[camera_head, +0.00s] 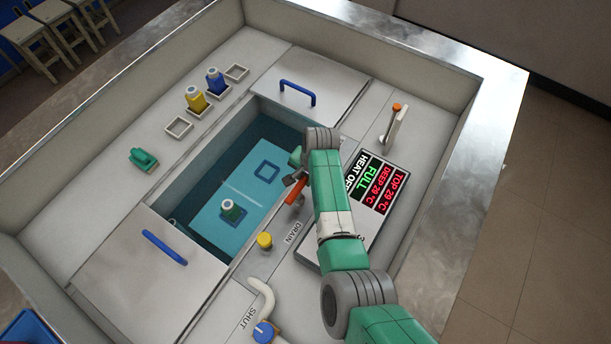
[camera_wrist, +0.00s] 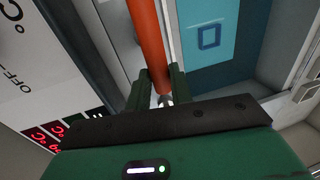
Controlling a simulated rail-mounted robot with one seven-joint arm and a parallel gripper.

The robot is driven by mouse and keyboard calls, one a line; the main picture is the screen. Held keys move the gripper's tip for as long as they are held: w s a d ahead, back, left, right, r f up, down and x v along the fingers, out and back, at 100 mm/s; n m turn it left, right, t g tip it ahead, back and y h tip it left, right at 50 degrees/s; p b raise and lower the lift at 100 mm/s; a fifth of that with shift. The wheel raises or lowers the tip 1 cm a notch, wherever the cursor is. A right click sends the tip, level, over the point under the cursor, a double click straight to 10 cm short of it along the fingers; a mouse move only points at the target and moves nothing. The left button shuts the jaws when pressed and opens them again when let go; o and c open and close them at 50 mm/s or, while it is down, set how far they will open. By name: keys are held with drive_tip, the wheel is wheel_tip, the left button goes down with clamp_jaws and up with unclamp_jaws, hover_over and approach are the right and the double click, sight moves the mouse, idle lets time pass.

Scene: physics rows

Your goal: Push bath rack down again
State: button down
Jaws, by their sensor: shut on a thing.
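The bath rack (camera_head: 262,200) is a light blue-teal platform inside the bath, seen through water, so its exact depth is hard to judge. A green bottle with a pale cap (camera_head: 230,209) stands on it, and an empty blue square outline (camera_head: 267,171) marks another place. An orange lever handle (camera_head: 296,191) is at the right edge of the bath. My gripper (camera_head: 298,178) is shut on this handle. In the wrist view the handle (camera_wrist: 148,38) runs up from between the two fingers of my gripper (camera_wrist: 157,88).
A display (camera_head: 376,183) reads TOP 29, DEEP 29, FULL, HEAT OFF. Sliding covers with blue handles flank the bath (camera_head: 300,100), (camera_head: 125,270). Yellow (camera_head: 195,99) and blue (camera_head: 215,80) bottles stand on the far ledge. A yellow knob (camera_head: 264,240) marked DRAIN is near the lever.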

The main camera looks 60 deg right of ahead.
drive_tip(key=shift+s+f, duration=0.1)
drive_tip(key=shift+f, duration=0.2)
drive_tip(key=c, duration=1.3)
unclamp_jaws()
drive_tip(key=shift+o, duration=0.2)
drive_tip(key=shift+r, duration=0.1)
drive_tip(key=shift+r, duration=0.45)
wheel_tip(320, 180, up, 7)
drive_tip(key=s+p, duration=0.1)
drive_tip(key=shift+s+f+p, duration=0.15)
drive_tip(key=shift+s+p, duration=0.05)
drive_tip(key=shift+p, duration=0.15)
